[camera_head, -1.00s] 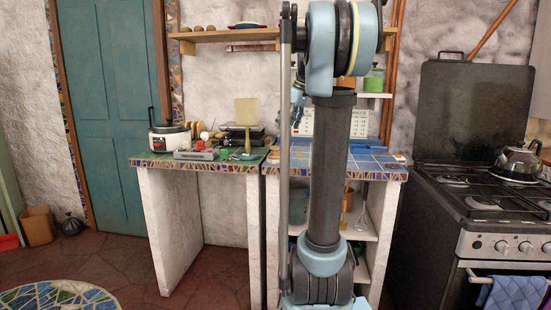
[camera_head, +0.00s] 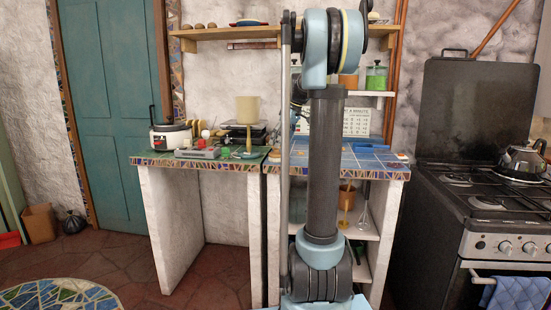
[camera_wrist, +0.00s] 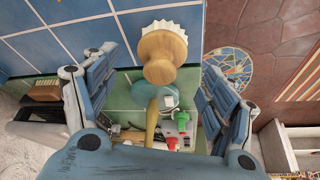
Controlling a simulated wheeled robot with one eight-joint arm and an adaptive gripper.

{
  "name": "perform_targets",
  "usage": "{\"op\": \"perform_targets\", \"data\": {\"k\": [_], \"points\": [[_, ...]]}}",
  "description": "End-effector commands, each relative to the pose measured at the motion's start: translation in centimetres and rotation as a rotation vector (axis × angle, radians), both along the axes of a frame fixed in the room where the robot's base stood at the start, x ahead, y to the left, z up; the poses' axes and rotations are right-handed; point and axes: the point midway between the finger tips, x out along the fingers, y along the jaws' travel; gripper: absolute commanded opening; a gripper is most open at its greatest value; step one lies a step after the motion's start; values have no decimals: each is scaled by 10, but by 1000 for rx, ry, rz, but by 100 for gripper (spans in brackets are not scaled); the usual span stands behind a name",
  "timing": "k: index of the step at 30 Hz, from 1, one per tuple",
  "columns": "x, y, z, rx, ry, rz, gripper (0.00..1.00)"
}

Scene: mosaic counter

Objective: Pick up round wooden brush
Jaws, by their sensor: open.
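The round wooden brush (camera_wrist: 163,55) shows in the wrist view, with a light wooden knob and a fringe of white bristles at its top edge. It is at the border of blue and green tiles, below and between the spread fingers of my gripper (camera_wrist: 158,100). My gripper is open, with one blue finger on each side and a visible gap to the brush. I cannot tell the height of the fingers above it. In the head view my arm hides most of the gripper, and the brush cannot be made out clearly.
Red and green small items (camera_wrist: 180,125) lie close to the gripper's right finger. The stove (camera_head: 478,205) stands to the right.

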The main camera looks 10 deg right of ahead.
Motion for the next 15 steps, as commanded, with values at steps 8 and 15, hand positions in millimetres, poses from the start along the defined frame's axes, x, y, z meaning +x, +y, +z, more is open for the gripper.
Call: {"op": "perform_targets", "data": {"k": [8, 15], "points": [[5, 6, -16, 0, 0, 0, 77], [13, 17, -45, 1, -1, 1, 77]]}}
